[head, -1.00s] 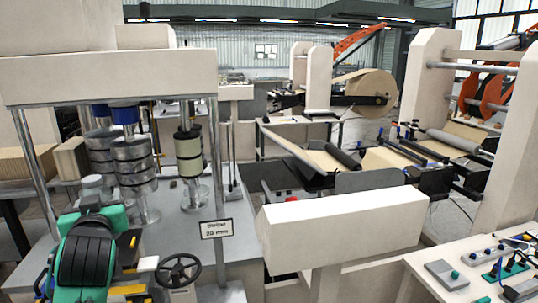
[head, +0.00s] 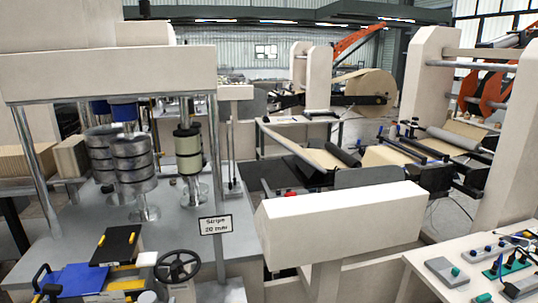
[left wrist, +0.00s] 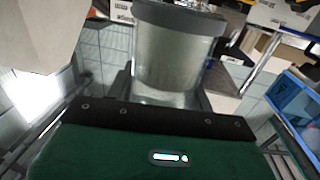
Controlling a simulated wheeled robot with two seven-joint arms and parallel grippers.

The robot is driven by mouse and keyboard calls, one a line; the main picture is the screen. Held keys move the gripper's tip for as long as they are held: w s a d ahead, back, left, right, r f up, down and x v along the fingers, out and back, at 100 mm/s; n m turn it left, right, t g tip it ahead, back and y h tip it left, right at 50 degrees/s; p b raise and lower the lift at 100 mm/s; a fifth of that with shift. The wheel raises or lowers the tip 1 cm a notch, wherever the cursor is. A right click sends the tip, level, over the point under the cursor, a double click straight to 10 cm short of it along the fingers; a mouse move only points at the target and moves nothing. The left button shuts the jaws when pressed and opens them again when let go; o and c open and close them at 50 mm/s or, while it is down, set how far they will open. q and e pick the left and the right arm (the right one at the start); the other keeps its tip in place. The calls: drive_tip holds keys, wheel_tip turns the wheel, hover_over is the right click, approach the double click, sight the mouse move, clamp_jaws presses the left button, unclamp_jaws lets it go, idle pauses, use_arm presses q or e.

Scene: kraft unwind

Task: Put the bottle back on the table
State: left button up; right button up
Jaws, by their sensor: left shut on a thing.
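The bottle (left wrist: 170,58) shows in the left wrist view as a translucent, greyish vessel with a wide dark grey rim or lid. It fills the upper middle of that view. My left gripper (left wrist: 166,88) is shut on it, with one dark finger on each side of its lower part. The gripper's green body covers the bottom of the view. What is under the bottle is hidden. In the head view I cannot make out the bottle or my left gripper. My right gripper is in neither view.
A blue crate (left wrist: 296,104) is at the right of the wrist view. In the head view a press with metal rollers (head: 132,160) stands at left, with a handwheel (head: 177,266) and a black-and-yellow part (head: 117,245) in front. A control desk (head: 455,288) is at lower right.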

use_arm(q)
drive_tip(key=s+d+f+m+h, duration=0.1)
drive_tip(key=s+d+f, duration=0.2)
drive_tip(key=s+f, duration=0.4)
drive_tip(key=shift+s+d+h, duration=0.25)
drive_tip(key=shift+h, duration=0.15)
